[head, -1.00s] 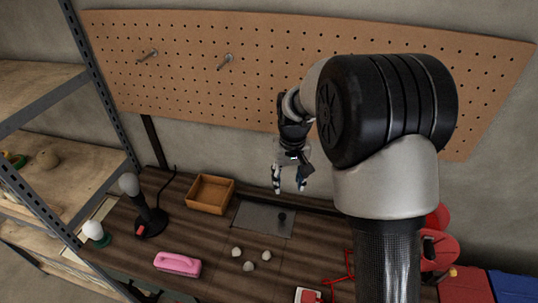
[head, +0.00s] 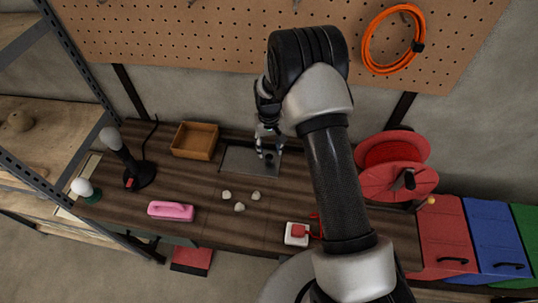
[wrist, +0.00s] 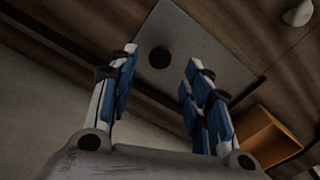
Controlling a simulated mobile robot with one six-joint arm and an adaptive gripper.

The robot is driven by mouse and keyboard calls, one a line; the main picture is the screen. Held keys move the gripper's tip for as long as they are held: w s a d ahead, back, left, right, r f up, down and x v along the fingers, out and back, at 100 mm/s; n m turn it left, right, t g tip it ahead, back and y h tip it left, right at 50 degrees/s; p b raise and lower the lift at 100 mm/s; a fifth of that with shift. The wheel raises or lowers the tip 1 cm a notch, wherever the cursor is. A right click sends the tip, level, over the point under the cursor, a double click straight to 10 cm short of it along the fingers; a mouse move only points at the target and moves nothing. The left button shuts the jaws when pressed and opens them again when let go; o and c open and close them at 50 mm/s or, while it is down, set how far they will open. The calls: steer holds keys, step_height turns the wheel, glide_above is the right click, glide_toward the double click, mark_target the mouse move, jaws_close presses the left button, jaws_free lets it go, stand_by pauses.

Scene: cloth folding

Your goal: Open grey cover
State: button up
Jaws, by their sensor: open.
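The grey cover (head: 236,160) is a flat panel set in the dark wooden tabletop, and it lies closed. A dark round knob (wrist: 159,57) sits on it and lies between my fingertips in the wrist view. My gripper (head: 269,151) is just above the right part of the cover, pointing down at the knob. I cannot tell exactly how high the fingertips are above the knob.
An open wooden box (head: 195,141) stands left of the cover. Several pale lumps (head: 240,207) lie in front of it. A pink brush-like object (head: 171,210), a black lamp (head: 130,165) and a red cable reel (head: 396,168) are on the table. A pegboard (head: 200,40) is behind.

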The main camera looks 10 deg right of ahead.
mark_target(269, 156)
steer(key=shift+f, duration=2.35)
jaws_close()
